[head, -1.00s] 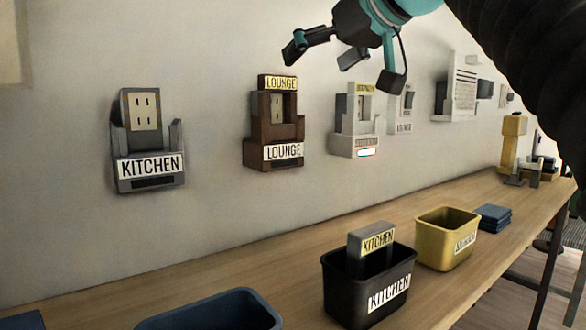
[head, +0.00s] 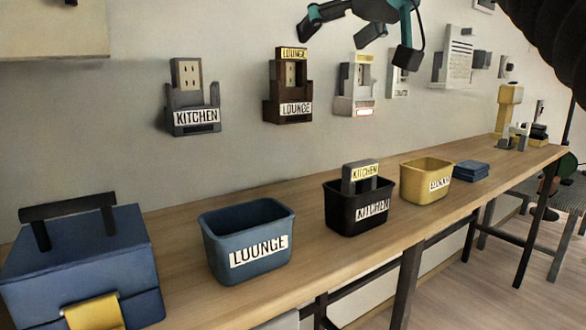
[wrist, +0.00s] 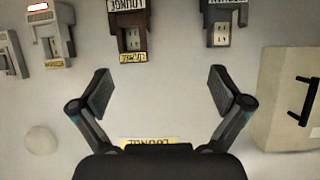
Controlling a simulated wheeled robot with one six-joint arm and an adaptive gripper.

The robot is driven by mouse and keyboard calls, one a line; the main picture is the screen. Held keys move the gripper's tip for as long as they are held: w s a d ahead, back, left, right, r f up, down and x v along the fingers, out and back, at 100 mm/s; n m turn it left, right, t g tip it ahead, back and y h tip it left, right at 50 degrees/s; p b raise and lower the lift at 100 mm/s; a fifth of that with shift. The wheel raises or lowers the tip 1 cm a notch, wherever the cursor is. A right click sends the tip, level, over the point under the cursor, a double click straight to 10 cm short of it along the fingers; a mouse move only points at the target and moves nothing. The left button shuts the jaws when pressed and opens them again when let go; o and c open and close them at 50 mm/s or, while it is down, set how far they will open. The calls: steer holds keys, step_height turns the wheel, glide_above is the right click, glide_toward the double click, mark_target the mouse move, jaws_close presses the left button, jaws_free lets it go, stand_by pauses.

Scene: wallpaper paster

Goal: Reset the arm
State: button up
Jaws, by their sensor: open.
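My gripper (head: 357,22) is at the top of the head view, in front of the wall and above the wall holders. In the wrist view my gripper (wrist: 160,92) has its two fingers spread wide, with only wall between them. No held object shows. The brown LOUNGE holder (head: 288,90) is on the wall to its lower left, and it also shows at the top of the wrist view (wrist: 131,28). The dark KITCHEN holder (head: 192,100) is farther left, and a white holder (head: 355,90) is below the gripper. My gripper appears apart from all of them.
On the long wooden table (head: 315,262) stand a blue LOUNGE bin (head: 225,228), a black KITCHEN bin (head: 340,215) with a KITCHEN-labelled piece (head: 362,170), a yellow bin (head: 425,178) and a blue case (head: 75,262). A cabinet (wrist: 280,95) is on the wall.

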steer(key=s+d+f+m+g+h+p, duration=0.1)
steer(key=s+f, duration=0.5)
steer(key=f, duration=0.8)
steer(key=s+d+f+m+g+h+p, duration=0.2)
steer(key=s+d+f, duration=0.3)
steer(key=f, duration=1)
steer(key=s+d+f+m+g+h+p, duration=0.1)
steer(key=s+d+f+m+g+h, duration=0.1)
steer(key=s+f, duration=0.6)
step_height(320, 180, down, 7)
steer(key=shift+d+r+m+h, duration=0.15)
steer(key=shift+d+m+h, duration=0.35)
steer(key=shift+d+h, duration=0.4)
steer(key=shift+c, duration=0.2)
